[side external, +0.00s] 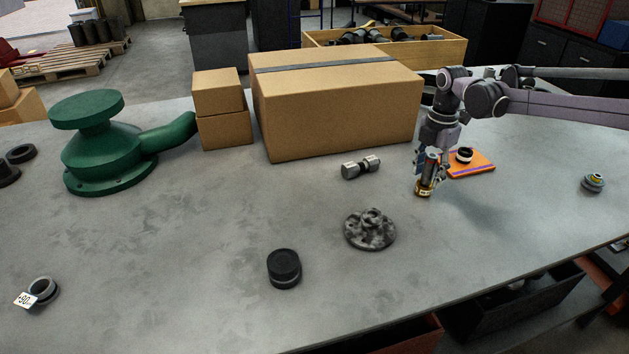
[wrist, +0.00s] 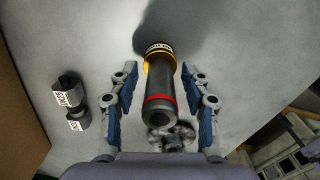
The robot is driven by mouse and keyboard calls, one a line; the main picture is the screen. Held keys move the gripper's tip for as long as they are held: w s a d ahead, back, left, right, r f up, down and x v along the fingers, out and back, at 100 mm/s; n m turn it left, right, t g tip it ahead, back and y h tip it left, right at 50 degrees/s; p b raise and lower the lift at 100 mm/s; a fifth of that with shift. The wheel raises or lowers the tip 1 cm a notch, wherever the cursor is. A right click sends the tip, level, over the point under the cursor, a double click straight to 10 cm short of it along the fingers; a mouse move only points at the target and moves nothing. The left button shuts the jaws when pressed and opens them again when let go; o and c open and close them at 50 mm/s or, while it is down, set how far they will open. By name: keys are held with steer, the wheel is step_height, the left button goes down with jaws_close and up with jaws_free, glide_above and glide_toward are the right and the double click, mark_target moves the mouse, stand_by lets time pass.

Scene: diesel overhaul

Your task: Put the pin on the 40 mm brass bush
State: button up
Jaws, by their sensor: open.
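The pin (wrist: 160,95) is a dark grey cylinder with a red band near its end. In the side view the pin (side external: 432,163) stands about upright, its lower end at the yellow brass bush (side external: 424,189) on the bench. The bush (wrist: 158,53) carries a white label too small to read surely. Whether the pin sits inside the bush or only on top of it, I cannot tell. My gripper (wrist: 155,100) is open, with a finger on each side of the pin and gaps showing between. It also shows around the pin in the side view (side external: 431,170).
A grey double-ended gauge (side external: 361,167) lies left of the bush. A mottled flanged part (side external: 370,230) and a black cylinder (side external: 284,268) stand nearer the front. An orange pad (side external: 482,164) with a dark ring (side external: 464,155) lies right. A large carton (side external: 335,105) stands behind.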

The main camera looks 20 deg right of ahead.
step_height(320, 180, up, 12)
steer(key=shift+f, duration=0.2)
steer(key=shift+s+r, duration=0.1)
steer(key=shift+r, duration=0.3)
steer(key=s+d+r+m+t, duration=0.1)
steer(key=s+m+t, duration=0.1)
steer(key=s+m, duration=0.4)
steer(key=s+d+r+m+t, duration=0.15)
steer(key=s+m, duration=0.25)
steer(key=s, duration=0.4)
steer(key=s+f+m+t, duration=0.2)
steer(key=s+f+m, duration=0.2)
steer(key=s+m, duration=0.1)
steer(key=s+f+m+t, duration=0.1)
steer(key=s+f+m, duration=0.3)
steer(key=s+m, duration=0.2)
steer(key=s, duration=0.2)
steer(key=shift+s+d+f+t, duration=0.2)
steer(key=shift+s+f+t, duration=0.1)
steer(key=shift+t, duration=0.05)
